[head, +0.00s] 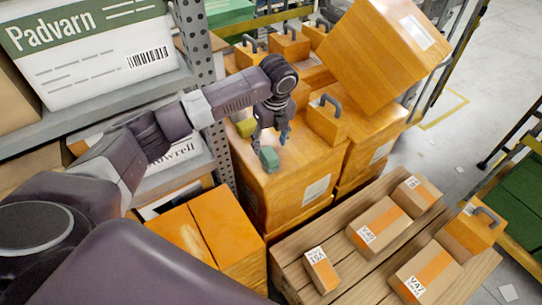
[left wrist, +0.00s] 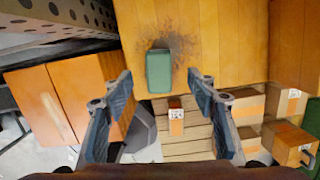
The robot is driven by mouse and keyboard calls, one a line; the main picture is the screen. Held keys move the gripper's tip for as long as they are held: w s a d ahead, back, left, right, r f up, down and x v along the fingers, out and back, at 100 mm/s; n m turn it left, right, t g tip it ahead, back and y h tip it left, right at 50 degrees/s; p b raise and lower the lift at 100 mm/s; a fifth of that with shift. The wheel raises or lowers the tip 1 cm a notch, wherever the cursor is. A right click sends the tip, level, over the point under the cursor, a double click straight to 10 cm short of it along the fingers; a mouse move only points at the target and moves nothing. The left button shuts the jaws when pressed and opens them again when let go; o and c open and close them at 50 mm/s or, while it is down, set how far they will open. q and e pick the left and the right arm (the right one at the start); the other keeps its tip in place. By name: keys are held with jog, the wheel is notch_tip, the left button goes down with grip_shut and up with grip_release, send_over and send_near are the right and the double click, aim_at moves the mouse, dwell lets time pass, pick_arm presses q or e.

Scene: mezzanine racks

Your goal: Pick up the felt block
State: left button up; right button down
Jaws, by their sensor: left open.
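A teal-green block (head: 269,158), which looks like the felt block, lies on top of an orange box (head: 283,190), near its front edge. In the left wrist view the block (left wrist: 159,71) lies between the lines of the two fingers, beyond the fingertips, beside a dark smudge on the box top. My left gripper (head: 272,138) points down just above and behind the block. It is open and empty, and its fingers (left wrist: 158,80) stand apart on either side. I cannot tell the exact gap to the block. My right gripper is not in view.
A yellow-green item (head: 246,127) lies behind the gripper, and a handled orange box (head: 327,119) stands to its right. A large tilted carton (head: 382,47) rises behind. A perforated rack post (head: 201,45) is close on the left. A wooden pallet (head: 334,246) with several parcels lies below.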

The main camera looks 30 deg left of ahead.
aim_at(269, 154)
pick_arm(q)
notch_tip(269, 154, down, 6)
jog(key=shift+s+a+r+p, duration=0.1)
jog(key=shift+a+r+p, duration=0.05)
jog(key=shift+p, duration=0.65)
jog(key=shift+f, duration=0.4)
jog(key=c, duration=1.3)
